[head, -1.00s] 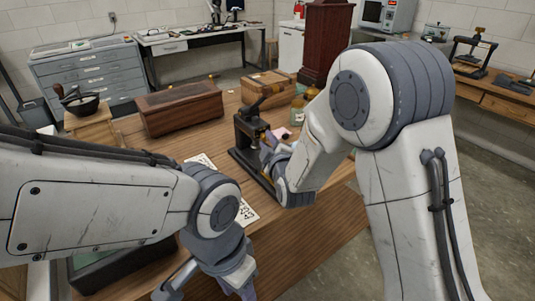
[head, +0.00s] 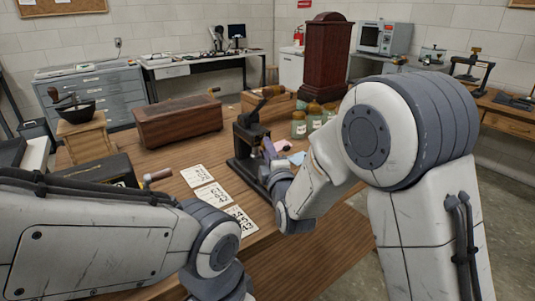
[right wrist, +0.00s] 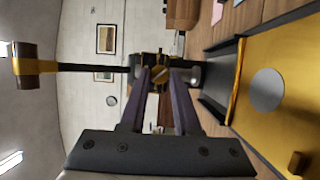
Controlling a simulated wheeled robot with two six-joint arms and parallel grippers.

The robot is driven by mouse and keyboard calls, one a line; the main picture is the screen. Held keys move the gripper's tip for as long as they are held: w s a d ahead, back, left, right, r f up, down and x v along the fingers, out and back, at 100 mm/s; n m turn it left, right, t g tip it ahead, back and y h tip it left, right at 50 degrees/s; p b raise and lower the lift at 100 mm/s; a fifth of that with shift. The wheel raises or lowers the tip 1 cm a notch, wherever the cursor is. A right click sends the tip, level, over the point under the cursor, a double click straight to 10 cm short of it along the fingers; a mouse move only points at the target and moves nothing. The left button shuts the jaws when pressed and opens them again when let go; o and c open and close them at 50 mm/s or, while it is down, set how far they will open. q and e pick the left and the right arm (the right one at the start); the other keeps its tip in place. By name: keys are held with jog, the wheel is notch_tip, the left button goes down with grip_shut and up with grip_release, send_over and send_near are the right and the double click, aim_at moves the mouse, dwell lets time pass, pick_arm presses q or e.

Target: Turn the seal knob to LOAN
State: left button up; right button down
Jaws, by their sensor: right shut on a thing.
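A black seal press (head: 249,137) with an upright lever stands on the wooden table, in the middle of the head view. My right gripper (head: 268,148) reaches its front from the right. In the right wrist view, seen turned on its side, the purple fingers (right wrist: 160,80) are closed at a small brass knob (right wrist: 160,73) on the press body, with a slanting dark mark on its face. The lever's wooden grip (right wrist: 25,66) is at the left and a brass plate (right wrist: 285,60) at the right. No LOAN lettering can be read. My left gripper is out of view; only its arm shows.
Printed cards (head: 211,195) lie left of the press. A long wooden box (head: 178,122) and a coffee grinder (head: 85,135) stand further left. Glass jars (head: 299,124) and a dark red wooden case (head: 325,60) stand behind the press, at the right.

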jog(key=shift+a, duration=0.1)
jog(key=c, duration=0.6)
grip_release()
jog(key=v, duration=0.7)
jog(key=shift+s+d+f+b, duration=0.2)
jog(key=shift+s+f+b, duration=0.15)
jog(key=shift+s+b, duration=0.45)
jog(key=s+b, duration=0.1)
jog(key=b, duration=0.6)
jog(key=shift+s+d, duration=0.15)
jog(key=shift+d, duration=0.05)
jog(key=shift+s+r+b, duration=0.15)
jog(key=shift+s+b, duration=0.15)
jog(key=shift+b, duration=0.4)
